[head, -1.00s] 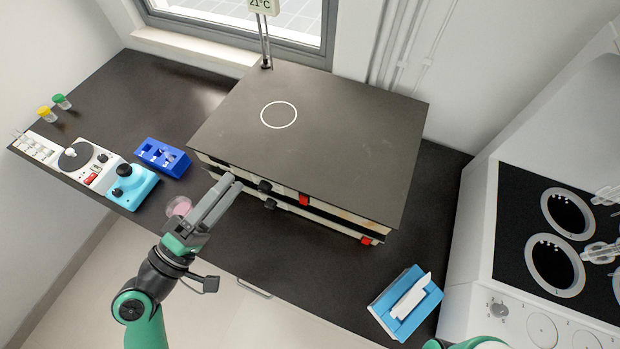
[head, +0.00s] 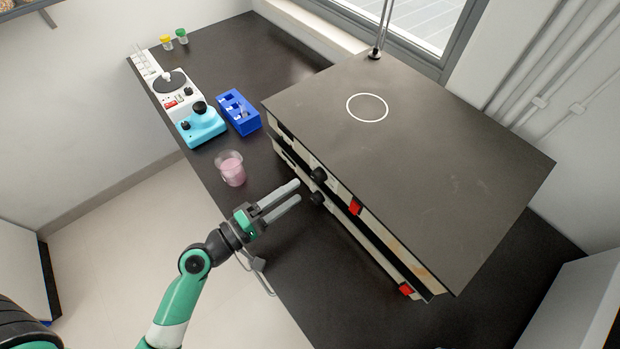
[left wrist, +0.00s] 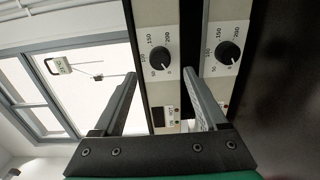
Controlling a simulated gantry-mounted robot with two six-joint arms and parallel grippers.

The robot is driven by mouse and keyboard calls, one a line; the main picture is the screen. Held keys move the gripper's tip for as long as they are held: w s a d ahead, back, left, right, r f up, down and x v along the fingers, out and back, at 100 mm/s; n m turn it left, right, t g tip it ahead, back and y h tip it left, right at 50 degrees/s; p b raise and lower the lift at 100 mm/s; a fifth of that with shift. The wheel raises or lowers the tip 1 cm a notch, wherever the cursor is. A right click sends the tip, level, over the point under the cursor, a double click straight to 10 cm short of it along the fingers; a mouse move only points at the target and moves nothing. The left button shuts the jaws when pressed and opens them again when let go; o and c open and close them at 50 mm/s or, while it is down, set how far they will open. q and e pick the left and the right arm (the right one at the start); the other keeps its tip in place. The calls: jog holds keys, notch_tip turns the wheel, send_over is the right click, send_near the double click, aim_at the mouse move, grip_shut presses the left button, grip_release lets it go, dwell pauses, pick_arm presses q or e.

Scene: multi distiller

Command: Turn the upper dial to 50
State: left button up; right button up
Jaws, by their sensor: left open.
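The distiller stack (head: 345,205) has two black dials on its front, the upper dial (head: 318,174) above the lower dial (head: 317,198). In the left wrist view, turned sideways, the upper dial (left wrist: 159,57) is on the left and the lower dial (left wrist: 229,52) on the right, each with a white scale up to 200. The dial settings are too small to read surely. My left gripper (head: 298,190) is open and empty, pointing at the dials. In its wrist view the fingers (left wrist: 160,76) frame the upper dial with no clear contact. My right gripper is out of view.
A beaker of pink liquid (head: 231,169) stands just left of my left gripper. A blue rack (head: 239,112), a turquoise device (head: 201,126) and a white stirrer (head: 172,92) stand farther left. A broad dark plate (head: 420,130) overhangs the dials. Dark counter is free in front.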

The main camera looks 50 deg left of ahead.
aim_at(315, 178)
pick_arm(q)
jog(key=w, duration=0.6)
jog(key=shift+d, duration=0.15)
grip_shut()
